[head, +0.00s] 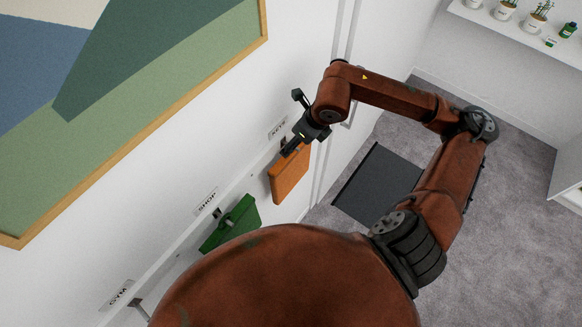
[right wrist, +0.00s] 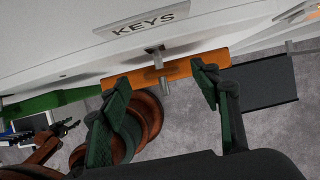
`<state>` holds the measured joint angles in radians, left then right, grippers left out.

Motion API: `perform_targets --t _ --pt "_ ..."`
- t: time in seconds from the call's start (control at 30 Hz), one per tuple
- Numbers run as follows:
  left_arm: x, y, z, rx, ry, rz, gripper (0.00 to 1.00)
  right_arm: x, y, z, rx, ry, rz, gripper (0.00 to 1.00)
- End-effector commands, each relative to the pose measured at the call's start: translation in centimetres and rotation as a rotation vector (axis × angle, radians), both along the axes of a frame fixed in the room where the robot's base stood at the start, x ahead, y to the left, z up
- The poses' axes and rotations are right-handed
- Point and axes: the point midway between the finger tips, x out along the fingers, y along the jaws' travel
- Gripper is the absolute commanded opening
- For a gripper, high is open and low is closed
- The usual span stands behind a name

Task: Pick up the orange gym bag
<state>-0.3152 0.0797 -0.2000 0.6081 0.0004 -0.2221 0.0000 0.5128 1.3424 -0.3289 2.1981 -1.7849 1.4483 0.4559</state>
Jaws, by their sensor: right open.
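The orange gym bag (head: 290,176) hangs against the white wall under the KEYS label. In the right wrist view the bag (right wrist: 185,70) is a narrow orange band seen from above, with a metal hook (right wrist: 158,60) at its middle. My right gripper (head: 291,147) is at the bag's top edge in the head view. In the right wrist view my right gripper (right wrist: 162,80) is open, its two dark green fingers apart with the bag's top and hook between and beyond them. I cannot tell whether they touch it. My left gripper (right wrist: 68,128) shows small at the lower left there.
A green bag (head: 231,224) hangs left of the orange one, under the SHOP label (head: 206,201). A GYM label (head: 116,295) is further left. A dark mat (head: 378,186) lies on the grey carpet. A shelf with potted plants (head: 520,24) is at upper right.

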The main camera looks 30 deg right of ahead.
Motion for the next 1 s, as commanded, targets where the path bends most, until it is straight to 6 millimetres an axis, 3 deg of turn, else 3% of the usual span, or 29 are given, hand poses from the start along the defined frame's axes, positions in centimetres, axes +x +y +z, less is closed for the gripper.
perform_targets --t 0.03,0.2,0.47,1.0 --pt "0.1 0.0 0.9 0.0 -0.001 0.0 0.4 -0.1 0.0 -0.5 0.003 0.005 0.0 0.57" --pt "1.4 0.0 1.3 0.0 -0.018 -0.003 0.4 0.7 0.2 -2.2 0.002 0.0 -0.002 0.57" --pt "3.8 -0.1 1.4 -0.002 -0.048 -0.009 0.4 0.7 0.1 -2.5 0.0 -0.001 -0.004 0.57" --pt "1.7 0.0 1.2 0.0 -0.022 -0.004 0.4 0.7 0.1 -2.5 0.0 -0.001 -0.004 0.2"
